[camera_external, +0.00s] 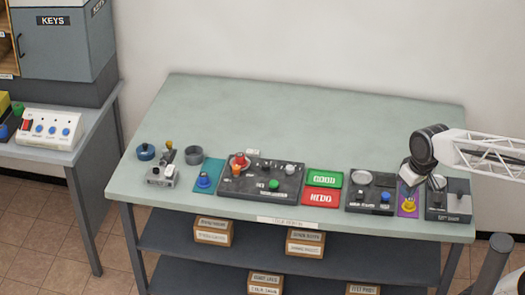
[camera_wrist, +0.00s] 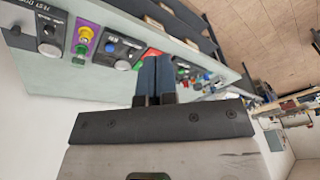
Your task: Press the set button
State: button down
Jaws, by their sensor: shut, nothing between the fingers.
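My gripper (camera_external: 412,180) is over the right end of the table, above the small purple panel. Its shut fingers (camera_wrist: 156,78) hold nothing in the wrist view. Labels are too small to tell for sure which button is the set button. Candidates include the white box with several blue buttons (camera_external: 48,127) on the side table at left. The dark central panel (camera_external: 258,180) has a green button (camera_external: 273,184) and an orange-red one (camera_external: 238,162). The purple panel (camera_external: 407,205) has a yellow knob, also visible in the wrist view (camera_wrist: 84,33). My gripper touches none of these visibly.
The grey-green table (camera_external: 290,110) is clear at the back. Green (camera_external: 325,178) and red (camera_external: 321,202) plates lie mid-front. A grey panel (camera_external: 448,204) stands at the right end. A blue-topped teal block (camera_external: 204,182) and round pieces are at left. Labelled boxes sit on shelves below.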

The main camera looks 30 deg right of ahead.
jog(key=w+a+n+y, duration=0.1)
jog(key=w+a+y, duration=0.25)
jog(key=w, duration=1.05)
jog(key=t+y, duration=0.3)
send_over(275, 182)
notch_tip(275, 182, down, 17)
jog(key=shift+w, duration=0.15)
jog(key=shift+f, duration=4.3)
jog(key=shift+f, duration=0.2)
jog(key=shift+f, duration=0.2)
